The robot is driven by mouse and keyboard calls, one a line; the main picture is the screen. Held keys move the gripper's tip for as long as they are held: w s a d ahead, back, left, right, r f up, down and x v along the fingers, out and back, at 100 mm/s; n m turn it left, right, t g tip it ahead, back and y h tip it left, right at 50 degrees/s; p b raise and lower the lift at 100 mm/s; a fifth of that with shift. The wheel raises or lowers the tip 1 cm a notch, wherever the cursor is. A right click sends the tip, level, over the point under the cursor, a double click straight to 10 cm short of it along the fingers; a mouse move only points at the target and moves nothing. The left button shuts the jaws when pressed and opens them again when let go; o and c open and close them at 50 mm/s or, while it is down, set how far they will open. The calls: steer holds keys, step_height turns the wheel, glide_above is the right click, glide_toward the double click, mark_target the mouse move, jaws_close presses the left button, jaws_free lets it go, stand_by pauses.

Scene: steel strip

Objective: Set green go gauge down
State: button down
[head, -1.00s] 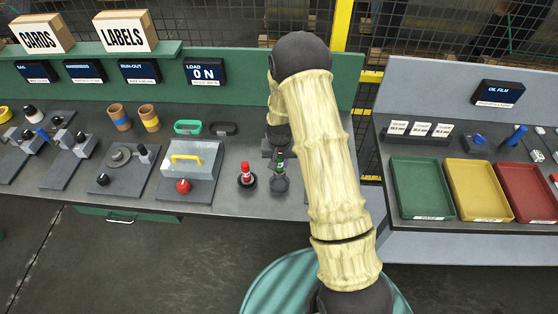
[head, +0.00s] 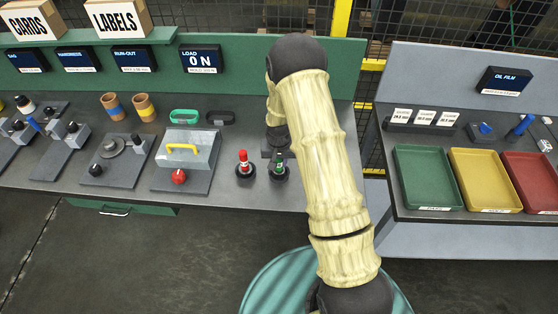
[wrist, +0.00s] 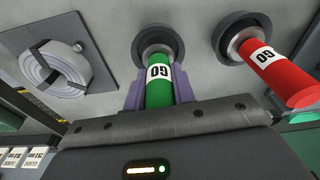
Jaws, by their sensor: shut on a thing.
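The green go gauge (wrist: 159,83) is a green cylinder with a white GO label. In the wrist view it stands between the two purple fingers of my gripper (wrist: 158,92), which is shut on it. Its far end meets a round black holder (wrist: 143,37); I cannot tell whether it is fully seated. In the head view the green gauge (head: 279,160) shows upright at its holder, just left of my arm. My fingers are not clear there.
A red gauge (wrist: 283,80) stands in its own black holder close beside, left of the green one in the head view. Green, yellow and red trays (head: 428,207) lie on the right bench.

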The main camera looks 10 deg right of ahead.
steer(key=shift+w+f, duration=0.1)
steer(key=shift+f, duration=0.15)
stand_by(0.4)
steer(key=c, duration=1.1)
jaws_free()
steer(key=shift+r, duration=0.1)
steer(key=r+b, duration=0.1)
steer(key=r, duration=0.4)
steer(key=s+r+b, duration=0.1)
steer(key=r+b, duration=0.1)
steer(key=r, duration=0.4)
steer(key=s+r+b, duration=0.1)
steer(key=r, duration=0.5)
steer(key=shift+s+a+r, duration=0.1)
steer(key=shift+a, duration=0.1)
